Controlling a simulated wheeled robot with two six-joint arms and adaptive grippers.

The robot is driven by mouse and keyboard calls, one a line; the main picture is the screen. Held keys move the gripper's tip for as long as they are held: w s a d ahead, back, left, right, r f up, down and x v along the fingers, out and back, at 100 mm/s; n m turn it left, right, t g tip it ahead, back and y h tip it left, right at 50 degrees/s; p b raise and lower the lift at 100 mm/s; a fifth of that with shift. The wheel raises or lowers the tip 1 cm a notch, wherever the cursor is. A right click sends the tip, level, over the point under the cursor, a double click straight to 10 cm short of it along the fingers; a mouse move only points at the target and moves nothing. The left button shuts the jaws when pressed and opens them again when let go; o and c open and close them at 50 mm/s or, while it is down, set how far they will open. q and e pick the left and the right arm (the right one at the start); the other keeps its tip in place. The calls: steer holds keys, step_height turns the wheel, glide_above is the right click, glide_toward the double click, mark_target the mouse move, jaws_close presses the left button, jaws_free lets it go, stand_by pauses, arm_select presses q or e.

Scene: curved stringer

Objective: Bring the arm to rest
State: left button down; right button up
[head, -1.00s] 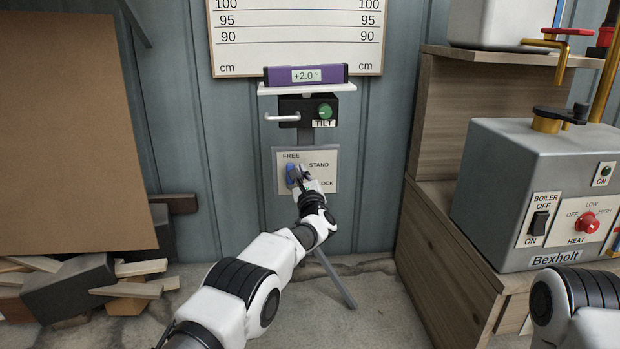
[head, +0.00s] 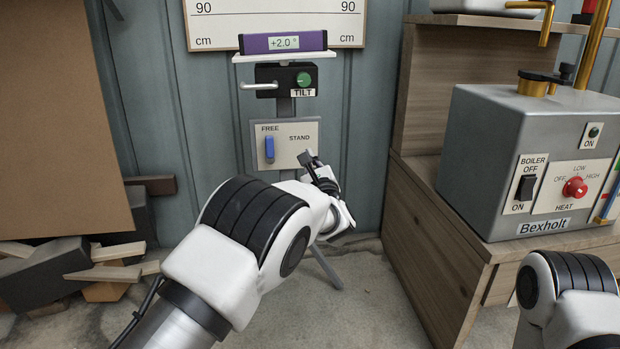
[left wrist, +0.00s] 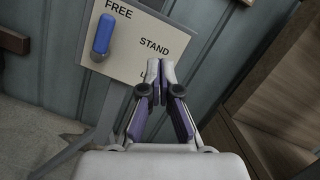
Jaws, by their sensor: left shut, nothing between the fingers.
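My left arm comes in from the left in the head view. Its gripper (head: 308,158) is at the lower right corner of the FREE/STAND panel, covering part of it. In the left wrist view the gripper (left wrist: 160,68) is shut and empty, its fingertips over the panel's lower part. The blue lever (head: 269,149) is on the panel's left side below FREE, and it also shows in the left wrist view (left wrist: 103,36). The gripper is apart from the lever, to its right. A part of my right arm shows at the lower right; its gripper is out of view.
Above the panel (head: 307,130) are a black TILT box (head: 273,82) and a purple level (head: 285,42) reading +2.0°. A grey Bexholt boiler (head: 475,165) stands on a wooden cabinet (head: 405,215) at right. Wood scraps (head: 105,273) lie at lower left.

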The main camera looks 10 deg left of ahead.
steer(key=shift+w+f, duration=0.15)
steer(key=shift+f, duration=0.3)
